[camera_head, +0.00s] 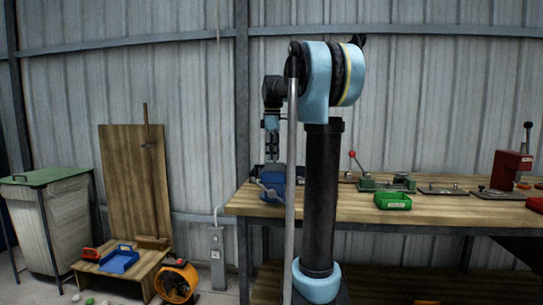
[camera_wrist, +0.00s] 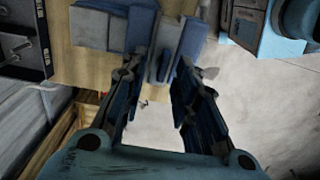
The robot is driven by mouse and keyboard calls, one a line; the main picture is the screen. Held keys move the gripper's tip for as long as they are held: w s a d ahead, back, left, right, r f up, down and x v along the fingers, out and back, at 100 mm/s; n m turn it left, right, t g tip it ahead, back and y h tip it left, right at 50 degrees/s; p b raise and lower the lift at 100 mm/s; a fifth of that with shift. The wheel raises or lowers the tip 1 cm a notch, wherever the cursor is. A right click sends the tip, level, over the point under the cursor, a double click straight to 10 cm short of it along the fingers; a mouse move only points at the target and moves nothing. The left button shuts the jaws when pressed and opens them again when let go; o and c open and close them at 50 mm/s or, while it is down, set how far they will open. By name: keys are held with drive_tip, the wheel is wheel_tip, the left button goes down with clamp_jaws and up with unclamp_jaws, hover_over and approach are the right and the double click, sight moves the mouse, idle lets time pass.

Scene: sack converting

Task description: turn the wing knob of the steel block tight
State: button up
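My gripper (camera_head: 271,150) points down over the left end of the bench, just above a blue vise (camera_head: 272,180). In the wrist view my gripper (camera_wrist: 158,78) has its two dark fingers spread, with nothing held between them. The blue vise (camera_wrist: 116,22) lies beyond the fingertips. A narrow grey piece (camera_wrist: 164,66) shows between its blue parts, in line with the gap; I cannot tell whether it is the steel block. I cannot make out the wing knob clearly.
The wooden bench (camera_head: 350,208) also holds a green bin (camera_head: 393,201), a green fixture with a red-knobbed lever (camera_head: 385,184) and a red press (camera_head: 508,170). A corrugated wall stands close behind. An orange fan (camera_head: 176,281) stands on the floor at left.

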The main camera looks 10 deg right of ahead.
clamp_jaws()
drive_tip(key=shift+w+m, duration=0.1)
drive_tip(key=shift+m, duration=0.3)
drive_tip(key=m, duration=0.4)
drive_tip(key=shift+w+d+r+m, duration=0.1)
drive_tip(key=shift+w+d+m, duration=0.05)
drive_tip(key=shift+m, duration=0.15)
drive_tip(key=m, duration=0.5)
drive_tip(key=shift+w+d+m, duration=0.15)
drive_tip(key=shift+d+m, duration=0.05)
drive_tip(key=shift+m, duration=0.1)
drive_tip(key=m, duration=0.6)
drive_tip(key=shift+d, duration=0.2)
drive_tip(key=m, duration=0.6)
drive_tip(key=shift+s+d+m, duration=0.2)
drive_tip(key=shift+m, duration=0.2)
